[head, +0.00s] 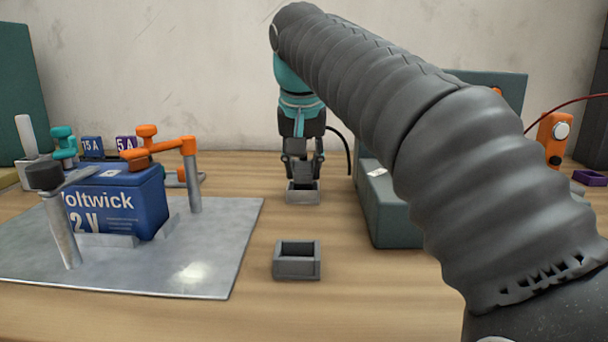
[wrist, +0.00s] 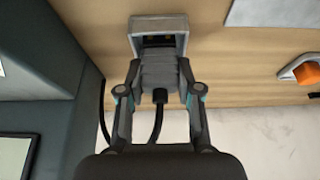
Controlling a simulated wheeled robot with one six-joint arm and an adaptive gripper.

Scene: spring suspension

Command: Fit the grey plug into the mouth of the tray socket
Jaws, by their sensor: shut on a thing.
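My gripper (head: 303,158) points down and is shut on the grey plug (wrist: 158,72), with a black cable running back from the plug. Directly below it in the head view is a small grey open-topped socket (head: 302,197). This socket also shows in the wrist view (wrist: 158,20), its dark opening partly visible beyond the plug's end. The plug's end lies at the near side of the mouth; I cannot tell whether it has entered. A second grey open-topped box (head: 297,266) sits empty nearer the front. I cannot tell which is called the tray socket.
A dark green-grey case (head: 395,220) stands close to the right of the gripper. A blue battery (head: 118,203) and orange-handled clamp (head: 190,170) stand on a metal plate (head: 215,260) at left.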

